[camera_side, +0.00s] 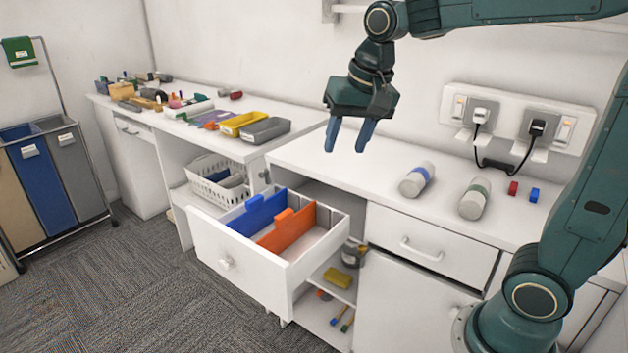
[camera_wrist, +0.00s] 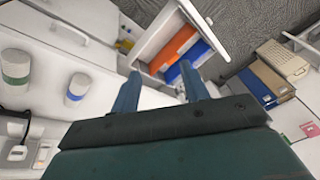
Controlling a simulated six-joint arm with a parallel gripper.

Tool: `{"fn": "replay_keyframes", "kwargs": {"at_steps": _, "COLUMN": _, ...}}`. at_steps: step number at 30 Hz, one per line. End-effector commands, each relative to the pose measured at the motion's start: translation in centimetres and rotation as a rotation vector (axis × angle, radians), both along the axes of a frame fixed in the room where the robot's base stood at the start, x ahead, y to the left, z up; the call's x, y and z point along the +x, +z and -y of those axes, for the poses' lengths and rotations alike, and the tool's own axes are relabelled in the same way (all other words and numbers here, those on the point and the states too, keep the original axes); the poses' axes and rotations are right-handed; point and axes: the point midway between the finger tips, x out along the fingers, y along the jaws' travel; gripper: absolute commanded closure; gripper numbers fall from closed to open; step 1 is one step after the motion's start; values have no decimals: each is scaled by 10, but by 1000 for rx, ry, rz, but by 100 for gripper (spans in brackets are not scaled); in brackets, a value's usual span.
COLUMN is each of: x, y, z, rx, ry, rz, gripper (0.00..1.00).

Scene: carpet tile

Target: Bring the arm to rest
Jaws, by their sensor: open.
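My gripper (camera_side: 348,136) hangs above the white worktop (camera_side: 310,152), its blue fingers pointing down. The fingers are apart with nothing between them. In the wrist view my gripper (camera_wrist: 160,92) also shows open and empty, with the open drawer beyond its fingertips. The drawer (camera_side: 238,262) stands pulled out below and to the left of my gripper. In it a blue divider (camera_side: 258,214) and an orange divider (camera_side: 287,231) stand upright. My gripper touches none of these.
Two grey cylinders, one with a blue band (camera_side: 417,180) and one with a green band (camera_side: 474,198), lie on the worktop. A red block (camera_side: 513,188) and a blue block (camera_side: 534,195) are at right. Plugs with cables (camera_side: 485,113) are on the wall. A yellow tray (camera_side: 242,122) is on the left bench.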

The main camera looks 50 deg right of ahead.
Motion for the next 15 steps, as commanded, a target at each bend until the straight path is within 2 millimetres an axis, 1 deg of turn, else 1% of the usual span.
{"fn": "replay_keyframes", "kwargs": {"at_steps": 1, "x": -12, "y": 2, "z": -2, "rx": -10, "ry": 34, "rz": 14, "gripper": 55}}
{"fn": "replay_keyframes", "kwargs": {"at_steps": 8, "x": -62, "y": 2, "z": -10, "rx": -64, "ry": 199, "rz": 66, "gripper": 55}}
{"fn": "replay_keyframes", "kwargs": {"at_steps": 15, "x": -112, "y": -9, "z": -17, "rx": -129, "ry": 369, "rz": 120, "gripper": 55}}
